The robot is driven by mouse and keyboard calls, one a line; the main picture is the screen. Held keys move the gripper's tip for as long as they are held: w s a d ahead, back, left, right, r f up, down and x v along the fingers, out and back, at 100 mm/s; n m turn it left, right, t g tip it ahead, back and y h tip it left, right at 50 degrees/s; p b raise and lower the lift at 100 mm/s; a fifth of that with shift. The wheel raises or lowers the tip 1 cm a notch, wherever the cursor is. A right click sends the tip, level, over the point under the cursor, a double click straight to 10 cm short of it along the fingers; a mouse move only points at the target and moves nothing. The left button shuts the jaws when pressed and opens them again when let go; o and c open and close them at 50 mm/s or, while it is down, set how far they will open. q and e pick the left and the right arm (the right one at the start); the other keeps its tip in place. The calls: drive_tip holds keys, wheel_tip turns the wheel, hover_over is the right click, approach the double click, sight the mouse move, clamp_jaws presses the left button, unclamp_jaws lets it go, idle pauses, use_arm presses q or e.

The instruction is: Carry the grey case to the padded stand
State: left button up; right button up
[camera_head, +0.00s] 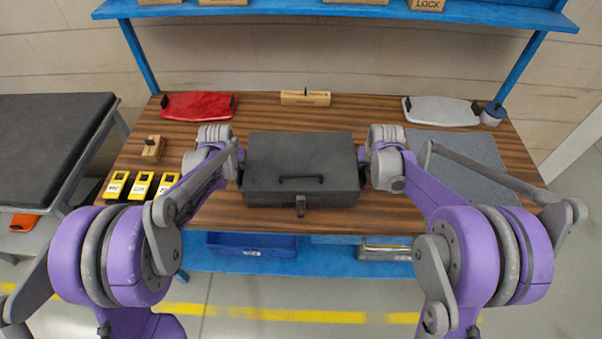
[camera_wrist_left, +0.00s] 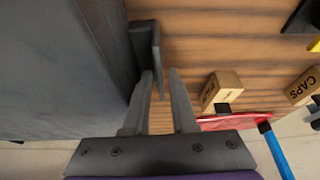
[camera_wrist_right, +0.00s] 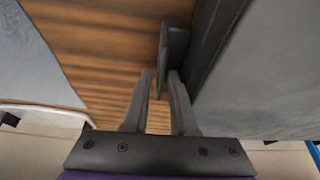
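The grey case (camera_head: 300,157) sits shut on the wooden workbench, with a dark handle and latch on its front. Its sides also show in the left wrist view (camera_wrist_left: 60,70) and the right wrist view (camera_wrist_right: 265,70). The padded stand (camera_head: 45,135), with a black top, is at the left. My left gripper (camera_wrist_left: 160,72) is at the case's left side handle (camera_wrist_left: 147,45), fingers apart on either side of it. My right gripper (camera_wrist_right: 159,72) is likewise around the right side handle (camera_wrist_right: 175,45), fingers apart. Wood shows between the fingers in both wrist views. Finger contact is unclear.
On the workbench (camera_head: 345,222) are a red tray (camera_head: 197,105), a pale tray (camera_head: 440,110), a grey mat (camera_head: 470,152), a wooden block (camera_head: 305,97) and yellow devices (camera_head: 141,186). A blue shelf (camera_head: 340,9) spans above. A gap separates bench and stand.

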use_arm(q)
drive_tip(key=shift+w+f, duration=0.15)
drive_tip(key=shift+f, duration=0.3)
use_arm(e)
drive_tip(key=shift+w+f, duration=0.15)
drive_tip(key=shift+f, duration=0.3)
use_arm(q)
clamp_jaws()
use_arm(e)
clamp_jaws()
use_arm(q)
drive_tip(key=shift+r, duration=0.1)
use_arm(e)
drive_tip(key=shift+r, duration=0.1)
idle(0.4)
